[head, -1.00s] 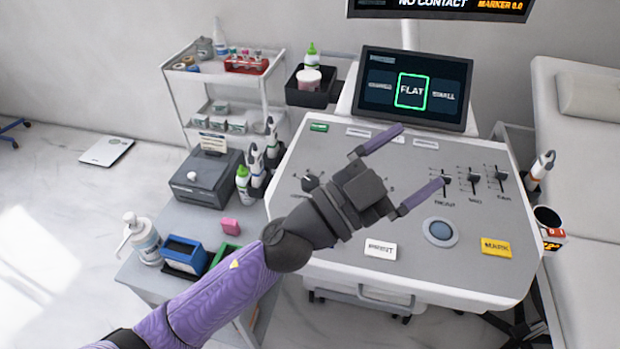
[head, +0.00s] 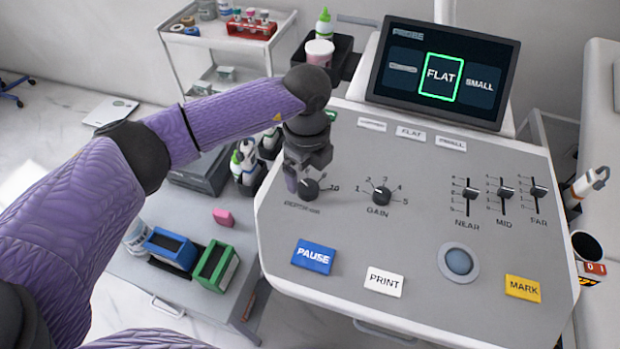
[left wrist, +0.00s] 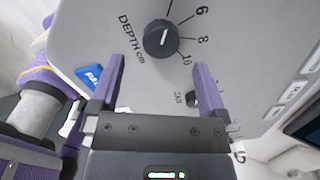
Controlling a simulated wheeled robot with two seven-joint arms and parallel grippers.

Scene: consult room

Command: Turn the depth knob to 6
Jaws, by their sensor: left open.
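The depth knob (head: 309,188) is a round dark dial at the left of the grey console, under my left gripper (head: 304,178). In the left wrist view the knob (left wrist: 161,40) has a white pointer line aimed roughly toward the top, left of the printed 6. Marks 6, 8 and 10 show; lower numbers are out of frame. My left gripper (left wrist: 157,60) is open, its two purple fingers spread to either side in that view, with the knob just beyond the tips. I see no clear contact. In the head view the gripper hides part of the dial's scale.
The gain knob (head: 381,196) stands just right of the depth knob. Sliders (head: 470,194), a trackball (head: 459,262) and the pause (head: 313,257), print (head: 384,282) and mark (head: 522,288) buttons share the panel. Bottles (head: 246,160) stand in holders beside its left edge.

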